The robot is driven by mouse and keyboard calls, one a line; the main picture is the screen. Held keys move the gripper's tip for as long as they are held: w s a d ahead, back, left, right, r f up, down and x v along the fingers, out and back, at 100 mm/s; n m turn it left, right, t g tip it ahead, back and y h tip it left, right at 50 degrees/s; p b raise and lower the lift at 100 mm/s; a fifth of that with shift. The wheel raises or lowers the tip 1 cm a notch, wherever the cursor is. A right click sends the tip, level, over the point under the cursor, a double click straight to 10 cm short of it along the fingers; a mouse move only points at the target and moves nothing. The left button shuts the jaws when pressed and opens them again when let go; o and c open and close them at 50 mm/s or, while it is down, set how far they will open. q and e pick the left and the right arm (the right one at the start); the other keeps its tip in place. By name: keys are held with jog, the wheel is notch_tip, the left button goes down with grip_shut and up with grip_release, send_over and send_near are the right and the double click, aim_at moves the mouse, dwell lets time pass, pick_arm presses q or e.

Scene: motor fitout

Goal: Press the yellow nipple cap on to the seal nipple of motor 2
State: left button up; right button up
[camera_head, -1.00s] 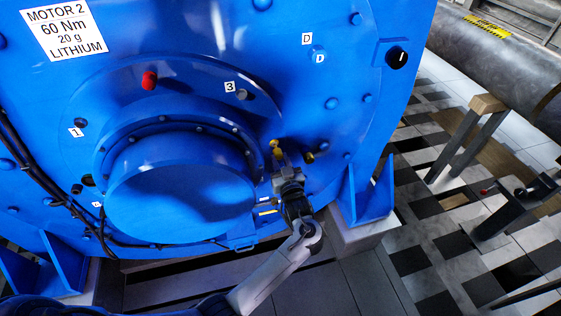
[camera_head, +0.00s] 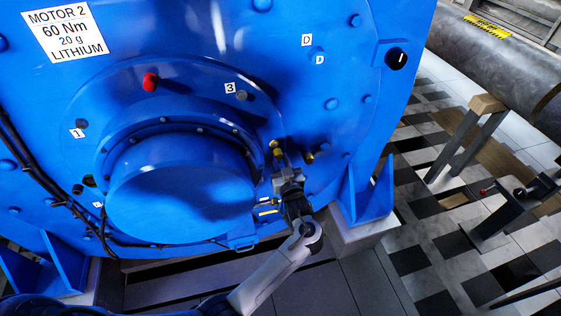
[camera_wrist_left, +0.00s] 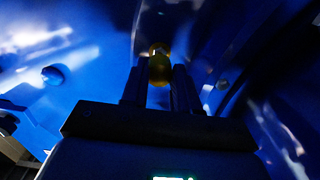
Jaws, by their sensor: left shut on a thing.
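Motor 2 (camera_head: 230,60) is a large blue housing with a round protruding cover. My left gripper (camera_head: 281,157) is at the lower right of that cover, with its fingers pointing at the motor face. It is shut on the small yellow nipple cap (camera_head: 278,153), which also shows between the fingers in the left wrist view (camera_wrist_left: 159,68). A small brass-yellow fitting, seemingly the seal nipple (camera_head: 274,144), shows just beyond the cap. I cannot tell whether cap and fitting touch. My right gripper is not in view.
Another brass fitting (camera_head: 308,158) sits just right of my left gripper. A red knob (camera_head: 150,82) and a grey plug (camera_head: 242,95) by label 3 stick out higher up. Black cables (camera_head: 50,185) run down the left. Tiled floor lies right.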

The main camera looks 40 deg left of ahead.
aim_at(279, 158)
pick_arm(q)
jog(key=shift+w+a, duration=0.2)
jog(key=shift+a, duration=0.1)
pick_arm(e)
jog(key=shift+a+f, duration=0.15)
pick_arm(q)
jog(key=shift+b+x, duration=0.45)
jog(key=shift+x, duration=0.65)
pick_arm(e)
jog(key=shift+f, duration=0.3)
pick_arm(q)
jog(key=o, duration=1.1)
jog(key=shift+c, duration=0.2)
jog(key=shift+s+d, duration=0.1)
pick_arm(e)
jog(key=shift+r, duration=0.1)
